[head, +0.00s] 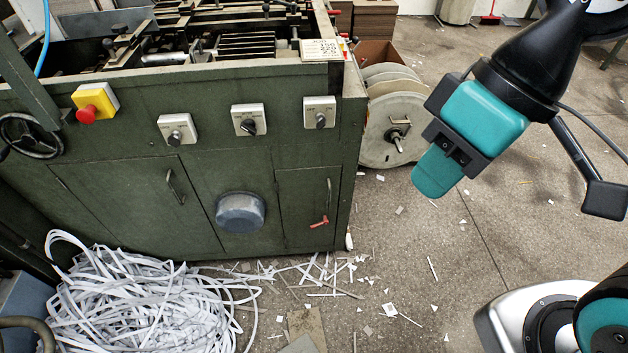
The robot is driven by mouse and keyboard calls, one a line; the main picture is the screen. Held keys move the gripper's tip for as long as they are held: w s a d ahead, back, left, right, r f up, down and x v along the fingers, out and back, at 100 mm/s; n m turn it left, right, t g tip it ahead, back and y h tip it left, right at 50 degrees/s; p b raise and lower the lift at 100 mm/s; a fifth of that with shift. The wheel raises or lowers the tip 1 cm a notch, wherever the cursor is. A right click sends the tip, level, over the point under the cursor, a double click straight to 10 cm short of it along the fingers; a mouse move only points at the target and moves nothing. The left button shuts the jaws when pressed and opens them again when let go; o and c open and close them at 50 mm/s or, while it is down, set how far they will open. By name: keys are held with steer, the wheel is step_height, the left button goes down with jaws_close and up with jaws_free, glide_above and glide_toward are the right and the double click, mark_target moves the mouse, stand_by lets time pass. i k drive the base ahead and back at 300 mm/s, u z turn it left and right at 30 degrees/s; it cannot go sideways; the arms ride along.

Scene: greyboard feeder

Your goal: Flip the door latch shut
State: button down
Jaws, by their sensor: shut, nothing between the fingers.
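The door latch (320,222) is a small red lever low on the small green cabinet door (300,200) at the right end of the machine's front. It slants slightly, its longer part reaching to the left. A dark vertical pull handle (328,191) sits just above it. The door looks flush with the cabinet front. My gripper (434,178), with teal fingers, is shut and empty. In the picture it is right of and above the latch, apart from it, pointing down and to the left.
A heap of white paper strips (140,300) lies at the machine's lower left. Loose scraps cover the floor below the door. A round grey knob (240,212) juts out left of the door. Large reels (393,130) stand beside the machine. The floor right of the machine is mostly open.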

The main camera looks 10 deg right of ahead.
mark_target(324, 221)
steer(key=k, duration=1.3)
steer(key=u, duration=0.55)
steer(key=i, duration=1.7)
steer(key=z, duration=0.6)
